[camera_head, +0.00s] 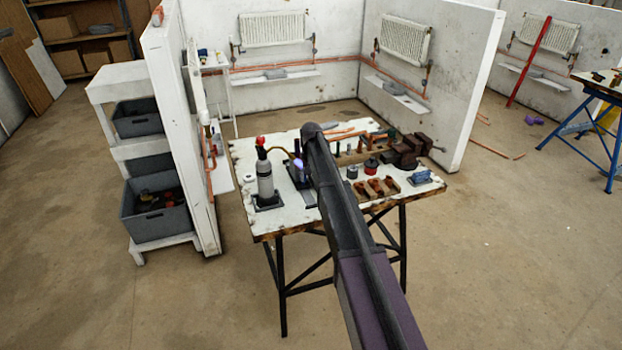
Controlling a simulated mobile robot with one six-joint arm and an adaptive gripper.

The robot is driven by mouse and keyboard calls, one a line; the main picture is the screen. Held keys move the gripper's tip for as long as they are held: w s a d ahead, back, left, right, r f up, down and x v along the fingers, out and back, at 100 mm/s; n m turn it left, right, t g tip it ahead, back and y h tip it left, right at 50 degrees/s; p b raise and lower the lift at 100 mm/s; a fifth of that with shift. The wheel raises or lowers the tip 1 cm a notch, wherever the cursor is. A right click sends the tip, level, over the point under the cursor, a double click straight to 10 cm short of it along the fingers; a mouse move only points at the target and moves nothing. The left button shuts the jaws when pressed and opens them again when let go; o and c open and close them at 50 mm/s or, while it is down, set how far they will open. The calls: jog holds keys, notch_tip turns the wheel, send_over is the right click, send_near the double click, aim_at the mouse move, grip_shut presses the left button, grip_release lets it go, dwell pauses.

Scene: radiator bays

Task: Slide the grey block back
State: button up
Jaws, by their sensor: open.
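My arm reaches from the bottom right over the workbench (285,226), and its dark forearm covers the middle of the bench top. My gripper is hidden behind the arm, so its jaws do not show. A dark block-like shape (298,179) and a short grey strip (310,196) show just left of the arm. I cannot tell whether either one is the grey block or part of its slide. A torch (265,180) with a grey bottle and red knob stands left of them, and a small blue-violet glow (298,163) shows at the end of its bent tube.
Right of the arm are a wooden rack with reddish fittings (377,187), a red-and-black tin (371,166), dark brown blocks (408,150) and a blue item (420,178). White partitions (180,120) flank the bay. Copper pipes lie at the bench's back. The front floor is clear.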

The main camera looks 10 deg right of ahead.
jog(key=shift+r+p, duration=3.9)
jog(key=shift+r, duration=0.35)
jog(key=s+f+b, duration=0.2)
jog(key=s, duration=0.8)
jog(key=s+a+f+n+b, duration=0.1)
jog(key=s+f+b, duration=0.2)
jog(key=s, duration=0.7)
jog(key=shift+f, duration=0.25)
jog(key=shift+a, duration=0.1)
jog(key=shift+n, duration=0.9)
jog(key=s, duration=1.9)
jog(key=shift+a, duration=0.35)
jog(key=shift+w, duration=0.1)
jog(key=shift+c, duration=1.3)
